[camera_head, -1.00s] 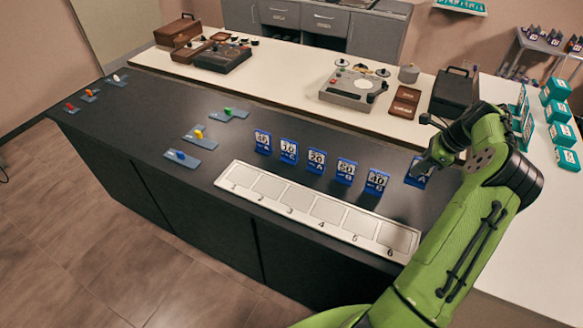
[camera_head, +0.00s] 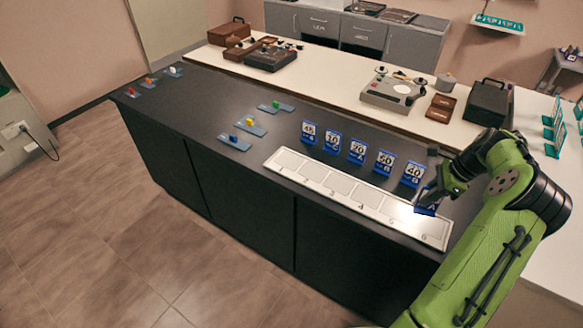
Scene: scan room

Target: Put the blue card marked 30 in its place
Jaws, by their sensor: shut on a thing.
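My gripper (camera_head: 428,192) is shut on a blue card (camera_head: 426,209). An "A" shows on its lower part, but its number is hidden or too small to read. The held card is at the back edge of the white numbered tray (camera_head: 407,233), by compartment 6; I cannot tell whether it touches the tray. Several other blue cards stand upright in a row behind the tray: one reading about 45 (camera_head: 309,132), one about 10 (camera_head: 333,142), two about 20 (camera_head: 358,151) (camera_head: 384,162), and one about 40 (camera_head: 413,174) just left of my gripper. The tray's compartments look empty.
The tray lies along the front of the dark counter (camera_head: 200,100). Small plates with coloured pieces, such as a green one (camera_head: 276,105) and a yellow one (camera_head: 250,122), lie to the left. A pale counter behind holds a turntable (camera_head: 394,91) and a black case (camera_head: 487,102).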

